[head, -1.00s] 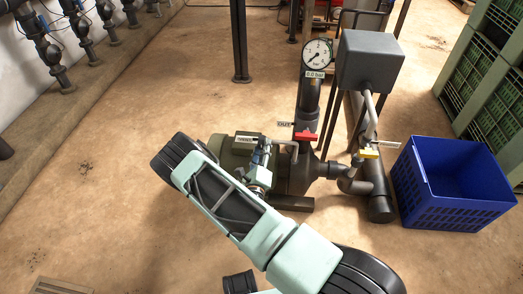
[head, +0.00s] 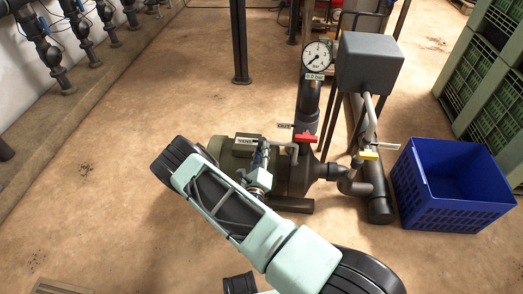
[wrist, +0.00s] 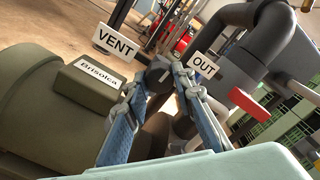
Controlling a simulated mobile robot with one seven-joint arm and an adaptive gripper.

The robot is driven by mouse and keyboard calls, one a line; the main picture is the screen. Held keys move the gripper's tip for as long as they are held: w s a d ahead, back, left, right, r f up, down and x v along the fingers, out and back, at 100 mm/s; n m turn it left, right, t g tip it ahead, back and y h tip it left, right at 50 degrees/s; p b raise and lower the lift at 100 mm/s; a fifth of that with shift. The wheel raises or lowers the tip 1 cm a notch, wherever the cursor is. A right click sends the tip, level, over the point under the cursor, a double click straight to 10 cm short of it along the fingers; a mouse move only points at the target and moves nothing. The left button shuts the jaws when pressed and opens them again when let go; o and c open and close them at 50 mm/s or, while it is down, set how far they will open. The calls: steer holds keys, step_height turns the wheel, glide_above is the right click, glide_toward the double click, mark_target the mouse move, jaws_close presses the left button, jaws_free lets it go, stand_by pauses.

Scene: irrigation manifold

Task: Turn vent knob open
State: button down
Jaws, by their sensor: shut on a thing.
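The vent knob (wrist: 158,76) is a small black knob beside the white VENT label (wrist: 115,41) in the wrist view. My gripper (wrist: 167,73) has its two blue-padded fingers closed in on the knob, one on each side, and they partly cover it. The knob itself is too small and covered to make out there.
The OUT label (wrist: 203,66) and a red valve handle (wrist: 250,107) are close to the right of the fingers. A pressure gauge (head: 317,53), grey box (head: 370,62), yellow handle (head: 369,155) and blue crate (head: 455,208) stand further right. The floor at left is open.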

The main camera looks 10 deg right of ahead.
steer(key=m+p, duration=0.1)
steer(key=m, duration=0.3)
steer(key=shift+r+p, duration=0.1)
steer(key=shift+p, duration=0.3)
steer(key=m+p, duration=0.2)
steer(key=m, duration=0.2)
steer(key=shift+a+m, duration=0.1)
steer(key=shift+m, duration=0.2)
steer(key=m+p, duration=0.1)
steer(key=m, duration=0.3)
steer(key=shift+m+p, duration=0.3)
steer(key=shift+p, duration=0.1)
steer(key=shift+m+p, duration=0.65)
steer(key=shift+m, duration=1.15)
steer(key=c, duration=1.6)
jaws_free()
